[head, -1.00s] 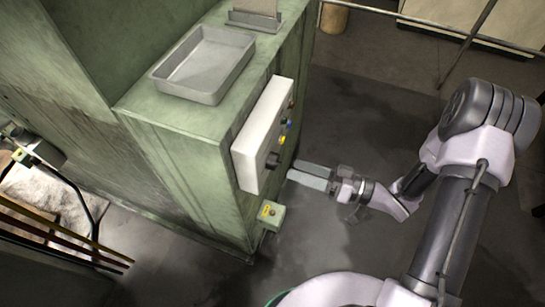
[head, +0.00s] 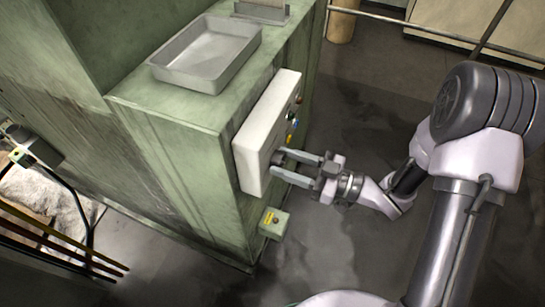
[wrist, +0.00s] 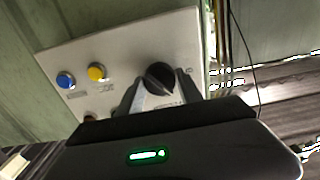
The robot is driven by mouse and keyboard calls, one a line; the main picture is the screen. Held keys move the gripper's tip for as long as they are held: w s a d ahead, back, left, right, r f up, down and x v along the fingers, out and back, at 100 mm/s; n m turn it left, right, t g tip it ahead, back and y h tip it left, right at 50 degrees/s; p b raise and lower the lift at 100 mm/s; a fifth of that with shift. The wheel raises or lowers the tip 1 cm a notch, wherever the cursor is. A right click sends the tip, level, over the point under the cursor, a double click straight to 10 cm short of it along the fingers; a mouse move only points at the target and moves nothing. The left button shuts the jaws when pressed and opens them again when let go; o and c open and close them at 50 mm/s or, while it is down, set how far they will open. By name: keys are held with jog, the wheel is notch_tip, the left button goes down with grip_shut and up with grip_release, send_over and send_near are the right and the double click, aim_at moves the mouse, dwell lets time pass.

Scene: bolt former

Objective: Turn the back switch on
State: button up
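A black rotary switch (wrist: 160,77) sits on the face of a white control box (head: 265,130) fixed to the side of the green machine. In the head view the switch (head: 278,157) is partly hidden by my gripper. My gripper (head: 274,162) reaches in from the right with its two fingers apart, tips close to the panel. In the wrist view the fingers (wrist: 160,88) lie on either side of the switch. I cannot tell whether they touch it. The switch's marking is too blurred to read.
A blue button (wrist: 66,80) and a yellow button (wrist: 97,72) are beside the switch. A small green box (head: 273,223) with a yellow label hangs below. A grey tray (head: 207,75) rests on the machine top.

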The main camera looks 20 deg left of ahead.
grip_shut()
jog(key=shift+r+m+p, duration=0.25)
jog(key=shift+m+p, duration=0.45)
jog(key=shift+p, duration=0.3)
jog(key=shift+m+p, duration=0.9)
jog(key=shift+f+m, duration=0.2)
jog(key=shift+m, duration=0.2)
jog(key=m+p, duration=0.2)
jog(key=p, duration=0.1)
jog(key=shift+r, duration=0.15)
jog(key=shift+f+m+p, duration=0.2)
jog(key=shift+m+p, duration=0.25)
jog(key=shift+m, duration=0.55)
jog(key=o, duration=1)
grip_release()
